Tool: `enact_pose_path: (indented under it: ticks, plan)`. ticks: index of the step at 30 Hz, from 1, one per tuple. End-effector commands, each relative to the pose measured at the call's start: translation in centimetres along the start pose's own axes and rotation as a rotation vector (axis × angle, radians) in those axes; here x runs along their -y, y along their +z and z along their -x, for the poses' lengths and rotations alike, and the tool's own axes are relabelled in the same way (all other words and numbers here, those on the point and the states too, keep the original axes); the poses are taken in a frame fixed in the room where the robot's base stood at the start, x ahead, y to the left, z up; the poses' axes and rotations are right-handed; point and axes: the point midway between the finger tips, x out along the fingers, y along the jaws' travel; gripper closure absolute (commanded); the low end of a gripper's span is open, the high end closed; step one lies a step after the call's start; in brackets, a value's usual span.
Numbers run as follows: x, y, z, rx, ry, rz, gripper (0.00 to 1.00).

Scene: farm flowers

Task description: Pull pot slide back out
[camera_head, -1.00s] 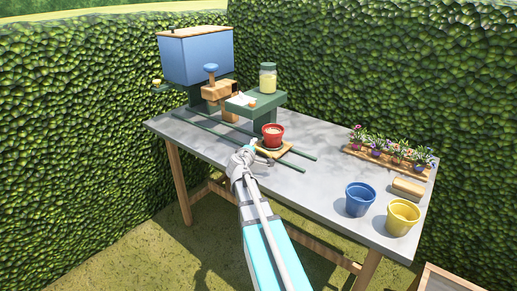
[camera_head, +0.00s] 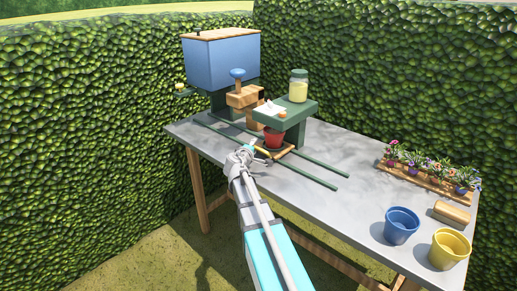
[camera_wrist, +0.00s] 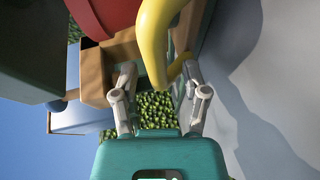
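The pot slide (camera_head: 283,153) is a small wooden tray on two dark green rails, carrying a red pot (camera_head: 273,140). The pot stands beside and partly under the green shelf (camera_head: 285,114), which hides its upper part. A curved yellow handle (camera_wrist: 155,40) shows large in the wrist view, with the red pot (camera_wrist: 85,15) above left. My gripper (camera_wrist: 159,75) has its two fingers apart on either side of the handle's lower end; I see no firm closing on it. In the head view my gripper (camera_head: 243,156) is at the slide's near left side.
A blue hopper (camera_head: 220,62) stands at the back left, with a wooden block and a blue knob in front. A jar (camera_head: 298,85) is on the shelf. Flowers (camera_head: 430,168), a blue pot (camera_head: 402,225) and a yellow pot (camera_head: 449,248) are at right.

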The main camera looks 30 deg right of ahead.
Motion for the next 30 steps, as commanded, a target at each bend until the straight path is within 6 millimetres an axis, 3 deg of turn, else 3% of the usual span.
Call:
enact_pose_path:
  ticks: [9,30]
  plan:
    - [0.1,-1.5,-0.3,0.000,0.000,0.000,0.46]
    - [0.1,-1.6,0.5,0.000,0.000,0.000,0.46]
